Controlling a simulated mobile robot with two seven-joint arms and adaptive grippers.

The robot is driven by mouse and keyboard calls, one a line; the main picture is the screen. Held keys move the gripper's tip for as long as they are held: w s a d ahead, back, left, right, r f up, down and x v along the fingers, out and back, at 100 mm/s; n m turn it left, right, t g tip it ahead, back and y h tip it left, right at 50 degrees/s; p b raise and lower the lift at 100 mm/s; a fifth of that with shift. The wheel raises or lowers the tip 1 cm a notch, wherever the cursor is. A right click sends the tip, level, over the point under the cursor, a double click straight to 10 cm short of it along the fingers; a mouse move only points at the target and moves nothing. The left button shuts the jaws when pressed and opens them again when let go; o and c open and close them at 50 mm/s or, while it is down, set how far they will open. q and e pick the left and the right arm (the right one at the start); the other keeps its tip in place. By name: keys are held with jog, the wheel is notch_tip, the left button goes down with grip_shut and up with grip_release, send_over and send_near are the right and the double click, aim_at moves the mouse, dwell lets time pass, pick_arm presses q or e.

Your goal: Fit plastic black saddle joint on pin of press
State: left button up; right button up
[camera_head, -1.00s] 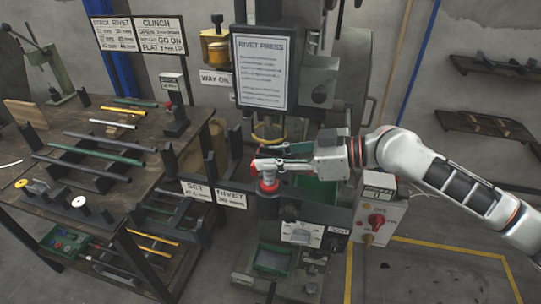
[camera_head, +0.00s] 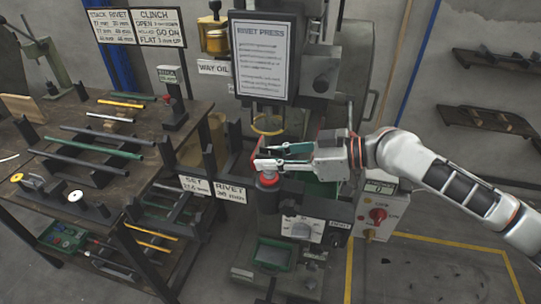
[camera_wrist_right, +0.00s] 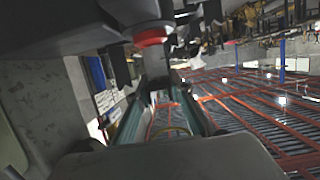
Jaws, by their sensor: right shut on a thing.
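My right gripper (camera_head: 262,158) comes in from the right and is just above the red-ringed pin (camera_head: 267,180) of the rivet press. It is shut on a dark piece, which I take to be the black saddle joint (camera_wrist_right: 157,82). In the wrist view it shows as a dark shape between the fingertips, close to the red ring (camera_wrist_right: 150,37). In the head view the joint is mostly hidden by the fingers, and I cannot tell whether it touches the pin. My left gripper is not in view.
The press column with its sign board (camera_head: 262,55) stands right behind the gripper. A control box (camera_head: 377,208) with a red knob is at the right. The workbench (camera_head: 60,120) with rods on stands is at the left. A green tray (camera_head: 272,254) sits below.

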jog(key=shift+f, duration=0.35)
jog(key=o, duration=1)
jog(key=v, duration=1.2)
jog(key=shift+r, duration=0.1)
